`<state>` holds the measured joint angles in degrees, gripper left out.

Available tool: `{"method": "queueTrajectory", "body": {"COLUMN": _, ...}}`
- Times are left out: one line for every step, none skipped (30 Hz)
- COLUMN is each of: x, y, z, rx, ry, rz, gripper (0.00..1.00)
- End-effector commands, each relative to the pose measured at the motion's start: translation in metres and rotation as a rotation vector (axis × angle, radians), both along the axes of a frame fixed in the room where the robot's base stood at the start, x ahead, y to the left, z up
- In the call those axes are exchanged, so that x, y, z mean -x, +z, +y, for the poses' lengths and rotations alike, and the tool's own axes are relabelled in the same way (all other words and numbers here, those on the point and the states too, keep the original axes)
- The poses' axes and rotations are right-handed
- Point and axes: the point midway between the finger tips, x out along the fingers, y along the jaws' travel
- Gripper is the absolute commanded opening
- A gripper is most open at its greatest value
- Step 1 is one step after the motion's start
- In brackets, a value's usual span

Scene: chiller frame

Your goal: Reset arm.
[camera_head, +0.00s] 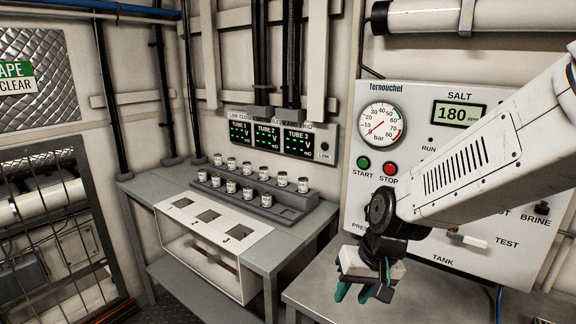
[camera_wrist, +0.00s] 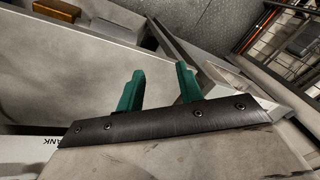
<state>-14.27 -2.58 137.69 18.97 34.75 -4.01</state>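My arm comes in from the right in the head view, and my gripper (camera_head: 365,290) hangs down at its end, in front of the lower part of the control panel (camera_head: 400,110). The gripper has green fingers, which also show in the wrist view (camera_wrist: 160,88). The fingers stand apart with nothing between them, so the gripper is open and empty. It is above the grey bench top (camera_head: 325,295) below the panel. My arm hides part of the panel's right side.
A grey table (camera_head: 160,182) at the left bears a stepped rack (camera_head: 255,205) with several small labelled cans. A white box (camera_head: 210,262) with square openings is in front of the rack. A display (camera_head: 280,138) for three tubes hangs behind. A barred cage (camera_head: 45,220) stands far left.

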Motion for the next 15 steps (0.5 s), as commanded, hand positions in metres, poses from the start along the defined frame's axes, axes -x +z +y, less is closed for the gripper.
{"method": "queueTrajectory", "body": {"x": 0.022, "y": 0.016, "z": -0.014, "rx": 0.017, "ry": 0.015, "rz": 0.034, "gripper": 0.36}}
{"method": "queueTrajectory", "body": {"x": 0.035, "y": 0.023, "z": -0.023, "rx": 0.032, "ry": 0.025, "rz": 0.061, "gripper": 0.36}}
{"method": "queueTrajectory", "body": {"x": 0.054, "y": 0.032, "z": -0.034, "rx": 0.053, "ry": 0.036, "rz": 0.095, "gripper": 0.36}}
{"method": "queueTrajectory", "body": {"x": 0.067, "y": 0.039, "z": -0.043, "rx": 0.07, "ry": 0.043, "rz": 0.116, "gripper": 0.36}}
{"method": "queueTrajectory", "body": {"x": 0.079, "y": 0.046, "z": -0.051, "rx": 0.086, "ry": 0.046, "rz": 0.137, "gripper": 0.36}}
{"method": "queueTrajectory", "body": {"x": 0.096, "y": 0.054, "z": -0.063, "rx": 0.108, "ry": 0.049, "rz": 0.161, "gripper": 0.36}}
{"method": "queueTrajectory", "body": {"x": 0.108, "y": 0.06, "z": -0.071, "rx": 0.125, "ry": 0.049, "rz": 0.175, "gripper": 0.36}}
{"method": "queueTrajectory", "body": {"x": 0.12, "y": 0.066, "z": -0.079, "rx": 0.143, "ry": 0.048, "rz": 0.187, "gripper": 0.36}}
{"method": "queueTrajectory", "body": {"x": 0.134, "y": 0.074, "z": -0.09, "rx": 0.165, "ry": 0.044, "rz": 0.198, "gripper": 0.36}}
{"method": "queueTrajectory", "body": {"x": 0.145, "y": 0.079, "z": -0.097, "rx": 0.179, "ry": 0.038, "rz": 0.203, "gripper": 0.36}}
{"method": "queueTrajectory", "body": {"x": 0.154, "y": 0.084, "z": -0.104, "rx": 0.194, "ry": 0.032, "rz": 0.204, "gripper": 0.36}}
{"method": "queueTrajectory", "body": {"x": 0.165, "y": 0.09, "z": -0.112, "rx": 0.209, "ry": 0.022, "rz": 0.199, "gripper": 0.36}}
{"method": "queueTrajectory", "body": {"x": 0.171, "y": 0.093, "z": -0.117, "rx": 0.219, "ry": 0.014, "rz": 0.19, "gripper": 0.36}}
{"method": "queueTrajectory", "body": {"x": 0.176, "y": 0.097, "z": -0.121, "rx": 0.226, "ry": 0.005, "rz": 0.176, "gripper": 0.36}}
{"method": "queueTrajectory", "body": {"x": 0.18, "y": 0.102, "z": -0.126, "rx": 0.233, "ry": -0.008, "rz": 0.15, "gripper": 0.36}}
